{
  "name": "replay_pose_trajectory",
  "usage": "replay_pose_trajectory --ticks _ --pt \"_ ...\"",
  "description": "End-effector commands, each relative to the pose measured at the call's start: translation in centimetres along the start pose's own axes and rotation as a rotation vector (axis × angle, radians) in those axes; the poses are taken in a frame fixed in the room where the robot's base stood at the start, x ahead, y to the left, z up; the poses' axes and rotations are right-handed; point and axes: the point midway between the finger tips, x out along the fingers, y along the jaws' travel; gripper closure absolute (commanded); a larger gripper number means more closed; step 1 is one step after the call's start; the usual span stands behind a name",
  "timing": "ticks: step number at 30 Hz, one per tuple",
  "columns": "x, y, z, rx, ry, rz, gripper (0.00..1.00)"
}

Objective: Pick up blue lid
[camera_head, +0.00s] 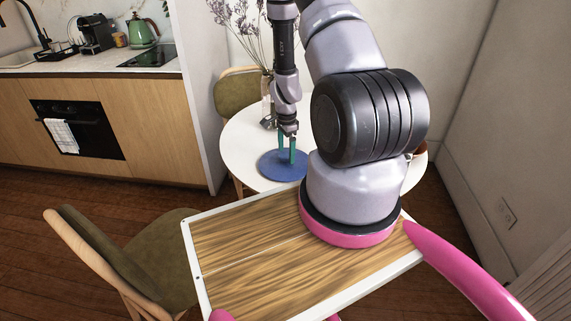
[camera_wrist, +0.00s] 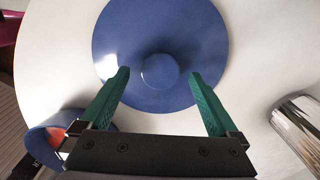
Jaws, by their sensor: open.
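The blue lid (camera_head: 273,168) lies on the white round table in the head view. In the wrist view the blue lid (camera_wrist: 200,35) is a wide disc with a round raised knob (camera_wrist: 160,71) at its middle. My gripper (camera_head: 286,158) is above the lid, pointing down. In the wrist view my gripper (camera_wrist: 158,76) has its two green fingers apart, one on each side of the knob, with gaps between them and it. Nothing is held. I cannot tell the exact height of the fingertips over the lid.
The white table (camera_head: 237,140) has bare room around the lid. A blue container (camera_wrist: 45,138) with something red inside is near the left finger. A shiny cylindrical object (camera_wrist: 298,118) stands at the right. A chair (camera_head: 130,245) and a vase of flowers (camera_head: 267,85) are nearby.

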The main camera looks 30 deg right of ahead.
Motion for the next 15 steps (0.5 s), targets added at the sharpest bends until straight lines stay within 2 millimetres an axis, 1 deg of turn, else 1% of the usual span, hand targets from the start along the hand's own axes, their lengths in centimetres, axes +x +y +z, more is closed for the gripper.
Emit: replay_pose_trajectory --ticks 3,9,10,11,12,14,15 --pt "0.79 0.01 -0.01 0.000 0.000 0.000 0.04" --pt "0.82 -0.01 0.00 0.000 0.001 -0.001 0.04" --pt "0.81 -0.02 0.00 0.000 0.001 -0.001 0.08" --pt "0.81 -0.01 0.00 0.000 0.001 -0.001 0.19" --pt "0.81 -0.01 0.00 0.000 0.001 -0.001 0.34" --pt "0.80 -0.02 0.00 0.000 0.001 -0.001 0.57" --pt "0.80 -0.01 0.00 0.000 0.001 -0.001 0.73"
